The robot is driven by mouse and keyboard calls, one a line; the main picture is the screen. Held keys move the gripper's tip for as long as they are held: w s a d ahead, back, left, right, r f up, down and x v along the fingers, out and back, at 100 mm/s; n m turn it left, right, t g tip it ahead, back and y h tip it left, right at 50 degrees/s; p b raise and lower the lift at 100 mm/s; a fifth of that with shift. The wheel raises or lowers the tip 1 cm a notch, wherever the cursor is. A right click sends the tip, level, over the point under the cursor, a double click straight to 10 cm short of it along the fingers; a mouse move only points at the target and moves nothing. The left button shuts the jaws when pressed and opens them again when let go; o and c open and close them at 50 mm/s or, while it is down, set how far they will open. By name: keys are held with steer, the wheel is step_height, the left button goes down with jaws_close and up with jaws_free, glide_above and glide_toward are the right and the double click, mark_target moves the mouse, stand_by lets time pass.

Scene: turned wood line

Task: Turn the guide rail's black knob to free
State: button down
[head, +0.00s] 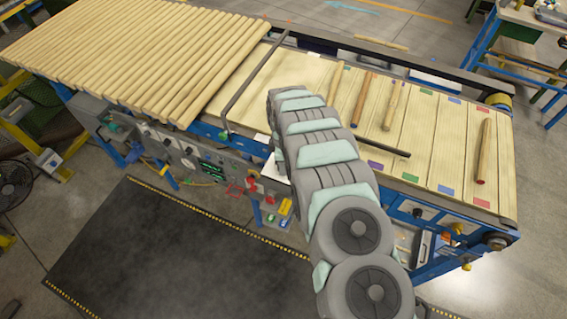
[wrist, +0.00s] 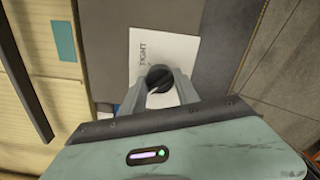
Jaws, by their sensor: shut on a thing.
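In the wrist view the black knob (wrist: 159,77) sits on a white plate (wrist: 148,48) with printed lettering that is only partly legible. My gripper (wrist: 160,88) has its two grey fingers on either side of the knob and is shut on it. A pale line shows on the knob's face; I cannot tell which setting it marks. In the head view my arm hides the knob and my gripper.
Several wooden rods (head: 120,55) lie side by side on the left of the line. Loose turned pieces (head: 482,152) lie on the slatted bed at right. The front panel (head: 205,165) carries switches and a display. A dark mat (head: 150,250) covers the floor in front.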

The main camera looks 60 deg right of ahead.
steer(key=c, duration=0.9)
jaws_free()
step_height(320, 180, up, 11)
steer(key=shift+f, duration=0.1)
